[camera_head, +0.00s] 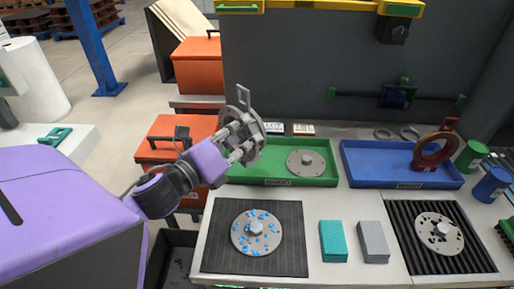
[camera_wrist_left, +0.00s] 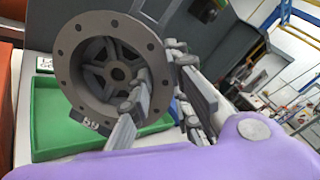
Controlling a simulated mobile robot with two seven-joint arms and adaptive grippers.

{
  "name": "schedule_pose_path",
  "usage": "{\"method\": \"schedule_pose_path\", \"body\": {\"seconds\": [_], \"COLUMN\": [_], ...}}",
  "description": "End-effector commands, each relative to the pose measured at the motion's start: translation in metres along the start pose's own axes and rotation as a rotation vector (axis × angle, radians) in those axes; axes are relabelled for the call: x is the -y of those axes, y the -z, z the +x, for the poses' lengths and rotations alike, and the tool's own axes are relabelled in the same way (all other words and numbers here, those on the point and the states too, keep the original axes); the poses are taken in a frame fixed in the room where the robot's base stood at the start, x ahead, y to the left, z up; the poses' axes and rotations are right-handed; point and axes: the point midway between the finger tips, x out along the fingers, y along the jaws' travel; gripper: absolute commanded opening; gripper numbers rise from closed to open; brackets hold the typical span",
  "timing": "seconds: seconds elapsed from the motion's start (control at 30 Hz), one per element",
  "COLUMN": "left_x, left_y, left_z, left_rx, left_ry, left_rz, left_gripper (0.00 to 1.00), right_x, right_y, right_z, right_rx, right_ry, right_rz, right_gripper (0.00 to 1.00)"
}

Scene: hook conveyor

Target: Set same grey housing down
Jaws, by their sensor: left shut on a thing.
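My left gripper (camera_head: 238,140) is shut on a grey round housing (camera_head: 252,124), held upright on edge above the left end of the green tray (camera_head: 285,182). In the left wrist view the housing (camera_wrist_left: 84,62) shows as a flanged ring with bolt holes, inner spokes and a small tag; the gripper fingers (camera_wrist_left: 160,95) grip its right rim. It appears apart from the tray (camera_wrist_left: 45,120) below. Another grey flanged disc (camera_head: 306,163) lies flat in the green tray. My right gripper is not in view.
A blue tray (camera_head: 362,178) holds a reddish-brown ring part (camera_head: 434,150). A disc with blue spots (camera_head: 256,232) lies on a dark mat (camera_head: 218,256); another disc (camera_head: 439,233) lies on a ribbed mat. Teal (camera_head: 333,241) and grey (camera_head: 373,242) blocks lie between. Orange boxes (camera_head: 197,66) stand left.

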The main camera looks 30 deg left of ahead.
Motion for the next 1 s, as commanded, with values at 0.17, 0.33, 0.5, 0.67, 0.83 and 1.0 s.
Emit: {"method": "schedule_pose_path", "body": {"seconds": [0.17,0.33,0.5,0.67,0.83,1.0], "left_x": [-0.025,-0.057,-0.074,-0.080,-0.097,-0.105], "left_y": [-0.004,0.012,0.019,0.022,0.036,0.045], "left_z": [0.038,0.059,0.072,0.076,0.079,0.079], "left_rx": [0.006,0.003,0.003,0.003,0.001,0.002], "left_ry": [0.005,0.002,0.004,0.005,0.001,0.005], "left_rz": [0.003,0.000,0.003,0.002,-0.001,0.002], "left_gripper": [0.00,0.00,0.00,0.00,0.00,0.00], "right_x": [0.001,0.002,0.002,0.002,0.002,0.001], "right_y": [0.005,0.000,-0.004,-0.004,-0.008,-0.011], "right_z": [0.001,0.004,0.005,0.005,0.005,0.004], "right_rx": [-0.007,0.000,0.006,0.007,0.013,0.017], "right_ry": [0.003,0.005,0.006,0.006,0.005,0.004], "right_rz": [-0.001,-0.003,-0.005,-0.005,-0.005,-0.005], "right_gripper": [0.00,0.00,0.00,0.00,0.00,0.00]}}
